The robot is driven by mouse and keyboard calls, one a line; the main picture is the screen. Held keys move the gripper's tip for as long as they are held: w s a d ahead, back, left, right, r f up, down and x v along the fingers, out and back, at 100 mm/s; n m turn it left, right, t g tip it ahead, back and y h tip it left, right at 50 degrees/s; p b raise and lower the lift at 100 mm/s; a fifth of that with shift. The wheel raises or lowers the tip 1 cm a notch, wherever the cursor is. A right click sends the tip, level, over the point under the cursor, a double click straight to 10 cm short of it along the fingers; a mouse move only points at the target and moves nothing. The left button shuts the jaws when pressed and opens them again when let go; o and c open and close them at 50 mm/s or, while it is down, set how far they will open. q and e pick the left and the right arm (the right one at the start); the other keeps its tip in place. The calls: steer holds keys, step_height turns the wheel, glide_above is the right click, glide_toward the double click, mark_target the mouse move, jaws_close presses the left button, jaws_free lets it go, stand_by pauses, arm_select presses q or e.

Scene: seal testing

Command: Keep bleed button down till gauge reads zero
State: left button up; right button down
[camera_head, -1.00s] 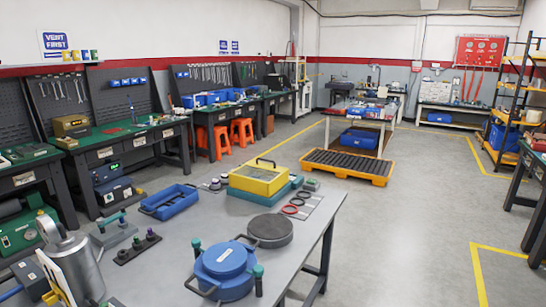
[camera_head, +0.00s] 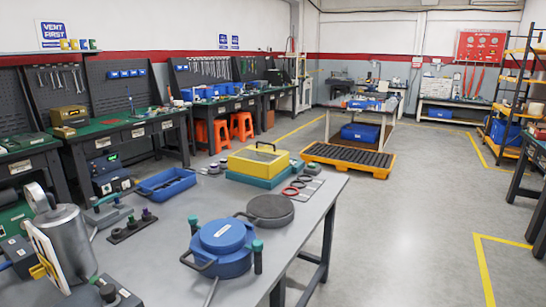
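A round gauge (camera_head: 36,197) stands on top of a silver metal cylinder (camera_head: 66,242) at the left end of the grey bench. The gauge is seen nearly from its edge, so its reading cannot be told. A black round knob (camera_head: 107,292) sits on a grey block at the bottom edge, in front of the cylinder. I cannot tell whether it is the bleed button or whether it is pressed. Neither of my grippers is in view, and nothing visible touches the gauge, cylinder or knob.
The grey bench (camera_head: 165,275) also bears a blue lidded pot (camera_head: 222,247) with green-topped posts, a dark disc (camera_head: 270,207), a yellow case (camera_head: 258,160), a blue tray (camera_head: 166,183) and a strip with dark knobs (camera_head: 130,228). Open floor lies to the right.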

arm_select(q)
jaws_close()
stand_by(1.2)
